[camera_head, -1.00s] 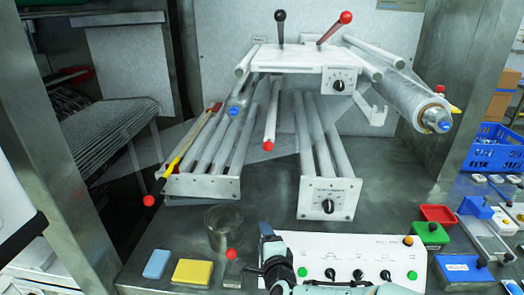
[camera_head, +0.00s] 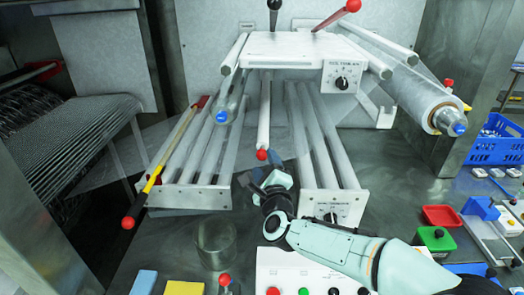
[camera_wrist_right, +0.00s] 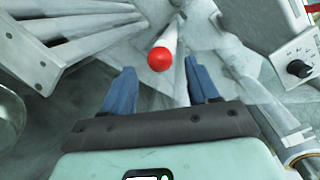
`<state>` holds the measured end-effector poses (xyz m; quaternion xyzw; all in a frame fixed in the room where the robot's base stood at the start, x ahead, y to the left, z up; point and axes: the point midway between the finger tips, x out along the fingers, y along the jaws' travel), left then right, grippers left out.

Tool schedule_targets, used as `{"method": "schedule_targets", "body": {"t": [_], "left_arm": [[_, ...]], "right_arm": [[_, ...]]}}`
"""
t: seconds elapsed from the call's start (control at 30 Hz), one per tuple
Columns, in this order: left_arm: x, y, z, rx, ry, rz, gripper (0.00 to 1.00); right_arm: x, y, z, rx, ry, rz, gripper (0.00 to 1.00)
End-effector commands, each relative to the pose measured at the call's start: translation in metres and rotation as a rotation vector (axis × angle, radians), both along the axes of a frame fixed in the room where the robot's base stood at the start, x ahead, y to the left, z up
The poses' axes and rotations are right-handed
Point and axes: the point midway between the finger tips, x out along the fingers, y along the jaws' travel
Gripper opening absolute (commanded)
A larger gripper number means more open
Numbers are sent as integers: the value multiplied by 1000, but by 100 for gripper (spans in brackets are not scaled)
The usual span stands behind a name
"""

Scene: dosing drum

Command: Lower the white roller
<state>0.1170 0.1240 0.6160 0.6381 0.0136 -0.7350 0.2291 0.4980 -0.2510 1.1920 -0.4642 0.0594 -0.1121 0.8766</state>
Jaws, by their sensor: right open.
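The white roller (camera_head: 264,112) with a red ball end hangs in the middle of the machine, below the white top plate (camera_head: 283,50). Its red ball (camera_head: 262,155) points toward me. My right gripper (camera_head: 264,178) is just in front of and below the ball, its blue fingers apart. In the right wrist view the roller's red ball (camera_wrist_right: 160,59) shows just beyond and between the open fingertips (camera_wrist_right: 160,84), with nothing between the fingers. Whether a finger touches the roller cannot be told. My left gripper is out of view.
Other rollers stand on both sides: a left rack (camera_head: 188,197) and a right block (camera_head: 332,204) with a black knob. A yellow-handled rod (camera_head: 170,150) lies at the left. A clear cup (camera_head: 215,243) and a control panel (camera_head: 285,275) are in front.

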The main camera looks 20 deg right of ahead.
Motion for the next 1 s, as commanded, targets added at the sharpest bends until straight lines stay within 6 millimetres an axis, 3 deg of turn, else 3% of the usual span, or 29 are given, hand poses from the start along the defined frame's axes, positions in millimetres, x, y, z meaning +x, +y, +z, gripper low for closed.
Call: {"method": "schedule_targets", "body": {"t": [0.1, 0.3, 0.67, 0.7, 0.87, 0.9, 1.0], "left_arm": [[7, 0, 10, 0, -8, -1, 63], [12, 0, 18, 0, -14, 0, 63], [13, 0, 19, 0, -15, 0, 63], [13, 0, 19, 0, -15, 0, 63], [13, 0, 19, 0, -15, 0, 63], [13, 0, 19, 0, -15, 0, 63], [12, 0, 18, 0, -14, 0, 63]], "right_arm": [[23, -6, 2, -2, 0, -1, 60], [45, -11, 1, -1, 0, 0, 60], [51, -13, 0, -1, 1, 1, 60], [51, -13, 0, -1, 1, 1, 56], [51, -13, 0, -1, 1, 1, 4], [51, -13, 0, 0, 1, 1, 0], [51, -13, -1, 0, 1, 1, 0]]}}
